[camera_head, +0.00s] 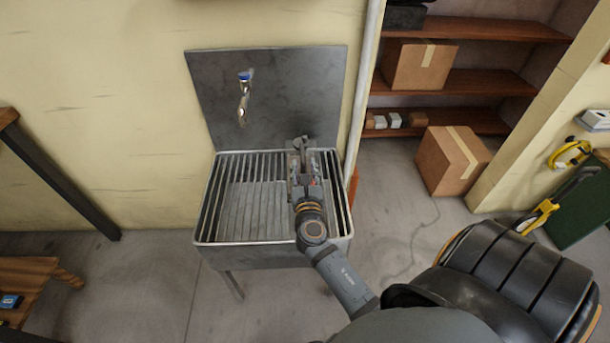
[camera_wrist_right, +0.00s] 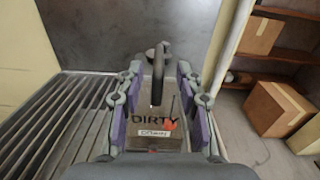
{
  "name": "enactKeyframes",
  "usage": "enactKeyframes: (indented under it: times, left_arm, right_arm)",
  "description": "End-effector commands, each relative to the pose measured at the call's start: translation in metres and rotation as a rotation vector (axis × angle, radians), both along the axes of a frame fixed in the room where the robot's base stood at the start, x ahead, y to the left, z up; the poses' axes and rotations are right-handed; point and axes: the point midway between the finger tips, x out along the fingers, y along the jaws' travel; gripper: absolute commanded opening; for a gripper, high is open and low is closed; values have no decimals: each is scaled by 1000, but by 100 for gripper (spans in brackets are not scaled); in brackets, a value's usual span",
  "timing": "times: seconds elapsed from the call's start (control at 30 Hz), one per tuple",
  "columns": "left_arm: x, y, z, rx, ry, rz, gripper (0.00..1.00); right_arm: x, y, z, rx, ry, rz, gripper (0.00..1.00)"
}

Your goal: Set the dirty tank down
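The dirty tank is a small grey container with a dark loop handle and "DIRTY" lettering. It shows between the fingers in the right wrist view (camera_wrist_right: 146,141), and in the head view it is mostly hidden by the gripper. My right gripper (camera_head: 303,168) is at the right rear of the metal sink (camera_head: 225,241). In the right wrist view its purple pads (camera_wrist_right: 158,92) lie along both sides of the tank, which fills the gap. I cannot tell whether the tank touches the slatted grate (camera_head: 250,205). My left gripper is out of view.
A tap (camera_head: 244,100) sticks out from the sink's backsplash (camera_head: 205,85), left of the gripper. A pipe (camera_head: 364,90) runs up the wall at right. Shelves (camera_head: 490,82) and a floor box (camera_head: 452,160) stand farther right. The left part of the grate is clear.

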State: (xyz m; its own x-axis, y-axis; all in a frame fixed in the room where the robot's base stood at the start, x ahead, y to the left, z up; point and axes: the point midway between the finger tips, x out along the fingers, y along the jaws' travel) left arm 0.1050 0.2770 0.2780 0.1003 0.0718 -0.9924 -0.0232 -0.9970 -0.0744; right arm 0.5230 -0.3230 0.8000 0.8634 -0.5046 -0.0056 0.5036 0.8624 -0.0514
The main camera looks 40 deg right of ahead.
Motion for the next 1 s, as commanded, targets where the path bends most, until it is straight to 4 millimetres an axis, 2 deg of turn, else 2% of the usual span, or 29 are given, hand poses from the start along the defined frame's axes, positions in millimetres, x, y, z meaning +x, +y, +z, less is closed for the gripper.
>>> enactKeyframes:
  times: [0.1, 0.23, 0.8, 0.87, 0.9, 0.97, 1.0]
  left_arm:
    - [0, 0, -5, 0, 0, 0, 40]
    - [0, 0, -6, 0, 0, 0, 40]
    - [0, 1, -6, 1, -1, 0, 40]
    - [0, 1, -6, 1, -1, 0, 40]
    - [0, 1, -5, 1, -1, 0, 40]
    - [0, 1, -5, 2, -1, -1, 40]
    - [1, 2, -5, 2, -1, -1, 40]
  right_arm:
    - [-19, 11, -3, 4, 1, -2, 36]
    - [-29, 17, -1, 2, 0, -1, 36]
    - [-32, 18, 0, 6, -3, -2, 36]
    - [-35, 13, 0, 61, -24, -21, 36]
    - [-40, 6, -1, 147, -57, -49, 36]
    - [-52, -8, -5, 357, -137, -122, 36]
    - [-63, -18, -11, 549, -209, -192, 36]
